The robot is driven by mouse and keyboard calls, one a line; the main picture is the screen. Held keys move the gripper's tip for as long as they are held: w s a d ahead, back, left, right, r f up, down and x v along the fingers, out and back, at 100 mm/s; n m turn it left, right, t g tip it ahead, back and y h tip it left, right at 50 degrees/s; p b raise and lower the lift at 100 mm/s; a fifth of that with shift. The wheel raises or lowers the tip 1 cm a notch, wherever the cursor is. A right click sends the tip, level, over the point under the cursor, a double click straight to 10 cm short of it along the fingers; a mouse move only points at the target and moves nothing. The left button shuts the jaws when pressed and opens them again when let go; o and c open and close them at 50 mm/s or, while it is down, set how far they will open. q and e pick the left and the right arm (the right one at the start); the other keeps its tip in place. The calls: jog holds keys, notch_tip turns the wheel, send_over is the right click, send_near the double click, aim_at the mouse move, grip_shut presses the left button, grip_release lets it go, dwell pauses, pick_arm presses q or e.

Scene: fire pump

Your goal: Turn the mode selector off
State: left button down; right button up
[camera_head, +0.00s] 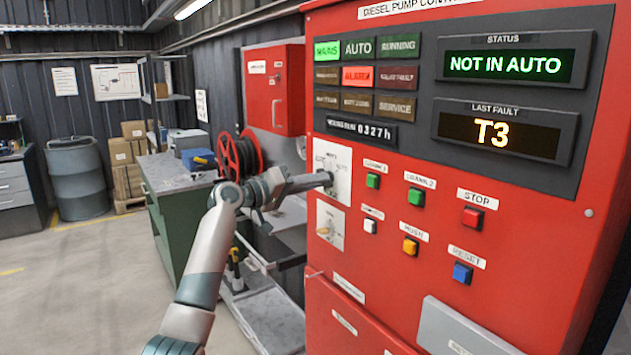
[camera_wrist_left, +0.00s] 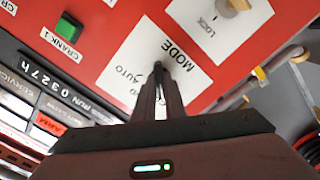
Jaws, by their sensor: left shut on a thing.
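The red diesel pump control panel (camera_head: 445,200) fills the right of the head view. Its mode selector sits on a white plate (camera_head: 343,163), also seen in the left wrist view (camera_wrist_left: 180,45) with the words MODE and AUTO. My left gripper (camera_head: 325,180) reaches the plate from the left and is shut on the mode selector knob, which its fingers mostly hide. In the left wrist view the fingertips (camera_wrist_left: 159,72) meet at the plate's middle. The status display (camera_head: 510,64) reads NOT IN AUTO. My right gripper is not in view.
Below the mode plate is a lock selector plate (camera_head: 330,224), also in the left wrist view (camera_wrist_left: 213,22). Green, white, orange, red and blue buttons, such as the red stop button (camera_head: 472,217), lie to the right. A workbench (camera_head: 170,172) and hose reel (camera_head: 239,155) stand behind my arm.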

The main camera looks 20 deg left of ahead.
pick_arm(q)
jog(key=c, duration=1.8)
grip_release()
jog(key=shift+s+a, duration=0.1)
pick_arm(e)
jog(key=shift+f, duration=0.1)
